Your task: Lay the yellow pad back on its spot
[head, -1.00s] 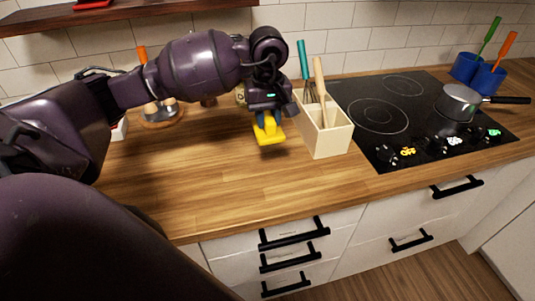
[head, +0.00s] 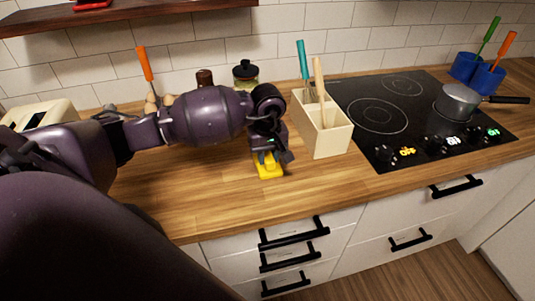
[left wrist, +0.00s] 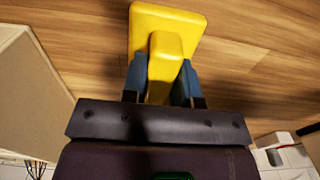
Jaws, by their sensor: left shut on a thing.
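The yellow pad (head: 270,171) is at my left gripper (head: 268,155), low over the wooden counter, left of the utensil box. In the left wrist view the yellow pad (left wrist: 168,22) shows a flat plate with a raised grip. The two blue fingers of my left gripper (left wrist: 162,75) are shut on that grip from both sides. The pad is at or just above the counter; I cannot tell if it touches. No marked spot for the pad shows on the counter. My right gripper is not in view.
A cream utensil box (head: 333,139) with a whisk and a wooden spoon stands close on the right. The black cooktop (head: 385,125) with a grey pot (head: 459,103) is beyond it. A jar (head: 246,74) stands behind my arm. The front counter (head: 200,215) is clear.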

